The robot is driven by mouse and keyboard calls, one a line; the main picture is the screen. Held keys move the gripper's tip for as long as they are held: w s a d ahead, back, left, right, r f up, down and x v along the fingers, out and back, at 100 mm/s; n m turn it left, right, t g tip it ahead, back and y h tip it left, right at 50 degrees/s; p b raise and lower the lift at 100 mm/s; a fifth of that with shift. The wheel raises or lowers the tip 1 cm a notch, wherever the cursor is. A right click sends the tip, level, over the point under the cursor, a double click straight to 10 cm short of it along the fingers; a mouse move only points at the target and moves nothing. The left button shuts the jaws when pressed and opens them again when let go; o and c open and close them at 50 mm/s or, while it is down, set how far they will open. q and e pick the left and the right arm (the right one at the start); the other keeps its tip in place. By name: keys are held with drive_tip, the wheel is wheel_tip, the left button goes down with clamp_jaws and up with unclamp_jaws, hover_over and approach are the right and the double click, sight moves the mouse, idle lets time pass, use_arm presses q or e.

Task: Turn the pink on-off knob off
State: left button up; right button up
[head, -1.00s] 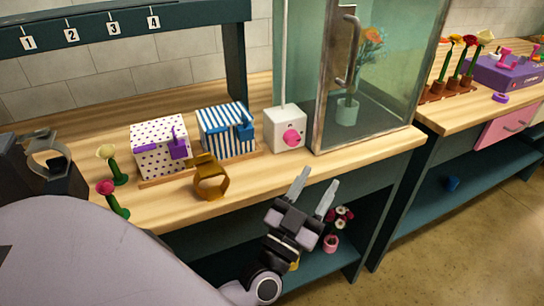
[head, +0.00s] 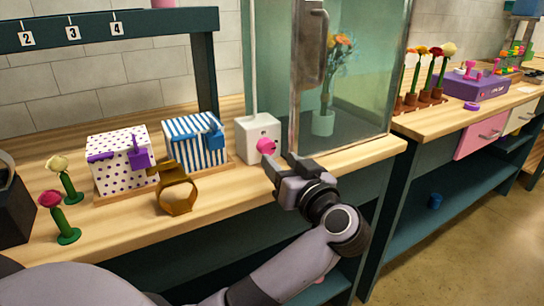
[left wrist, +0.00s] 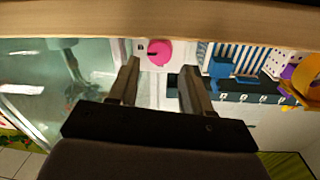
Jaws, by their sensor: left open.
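The pink knob (head: 266,146) sits on the front of a white box (head: 249,130), on the wooden counter just left of a glass cabinet. In the left wrist view the knob (left wrist: 159,52) shows as a pink disc with a small dark mark at its left side, on the white box face (left wrist: 182,52). My left gripper (head: 278,160) is open and empty. It is just in front of and slightly below the knob in the head view. In the left wrist view its two fingers (left wrist: 160,75) point toward the knob, which lies between their lines. I see no finger touching it.
The glass cabinet (head: 370,90) with a handle (head: 312,45) and a potted bouquet stands close right. A blue-striped box (head: 195,140), a dotted box (head: 118,165) and a brown ring-shaped item (head: 177,190) stand left. Flowers (head: 65,225) stand farther left.

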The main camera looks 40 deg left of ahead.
sight(269, 149)
use_arm(q)
drive_tip(key=x, duration=0.5)
drive_tip(key=shift+b, duration=0.3)
use_arm(e)
drive_tip(key=shift+f, duration=0.3)
